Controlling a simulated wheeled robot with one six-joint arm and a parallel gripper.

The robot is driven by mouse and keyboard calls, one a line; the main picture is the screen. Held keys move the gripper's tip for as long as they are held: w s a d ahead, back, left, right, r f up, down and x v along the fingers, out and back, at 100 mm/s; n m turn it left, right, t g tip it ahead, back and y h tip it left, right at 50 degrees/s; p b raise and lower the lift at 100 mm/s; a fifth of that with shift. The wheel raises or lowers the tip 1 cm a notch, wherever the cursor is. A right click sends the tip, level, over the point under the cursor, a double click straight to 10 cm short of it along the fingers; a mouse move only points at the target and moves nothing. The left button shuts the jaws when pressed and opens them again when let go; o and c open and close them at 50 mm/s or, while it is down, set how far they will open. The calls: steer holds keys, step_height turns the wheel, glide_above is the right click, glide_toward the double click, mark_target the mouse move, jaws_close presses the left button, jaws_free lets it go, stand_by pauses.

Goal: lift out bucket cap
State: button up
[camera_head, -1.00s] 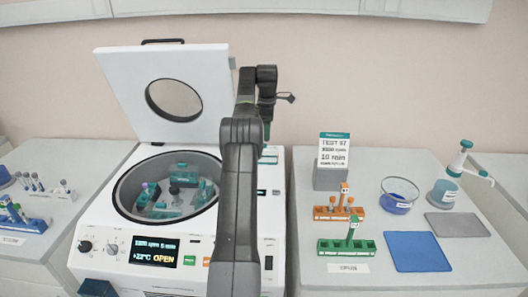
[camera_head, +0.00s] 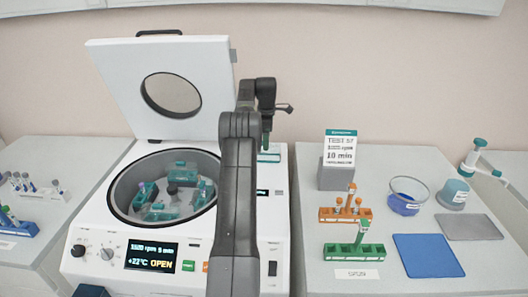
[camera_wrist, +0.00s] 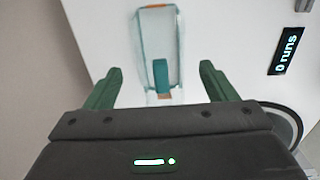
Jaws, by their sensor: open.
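A clear bucket cap with a teal rim (camera_wrist: 158,35) and a teal upright grip (camera_wrist: 161,76) lies on the white centrifuge top, right of the bowl. It also shows small in the head view (camera_head: 269,157). My gripper (camera_wrist: 158,88) is open, its two green fingers apart on either side of the cap's grip in the wrist view. Nothing is held. In the head view my gripper (camera_head: 266,141) is over the cap, partly behind my arm. The height left between fingers and cap is hard to tell.
The centrifuge lid (camera_head: 165,85) stands open behind the bowl, whose rotor carries several teal buckets (camera_head: 181,172). The display (camera_head: 151,256) reads OPEN. On the right table are an orange rack (camera_head: 345,214), a green rack (camera_head: 353,250), a glass bowl (camera_head: 407,195) and a blue mat (camera_head: 428,255).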

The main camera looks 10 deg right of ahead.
steer(key=shift+s+d+f+p, duration=0.1)
steer(key=shift+f+p, duration=0.3)
steer(key=shift+f, duration=1.1)
steer(key=shift+s+d+f+p, duration=0.1)
steer(key=shift+f+p, duration=0.25)
steer(key=shift+f, duration=1.1)
steer(key=c, duration=1)
steer(key=shift+w, duration=0.1)
steer(key=shift+c, duration=0.2)
step_height(320, 180, up, 10)
steer(key=shift+r+b, duration=0.1)
steer(key=shift+b, duration=0.45)
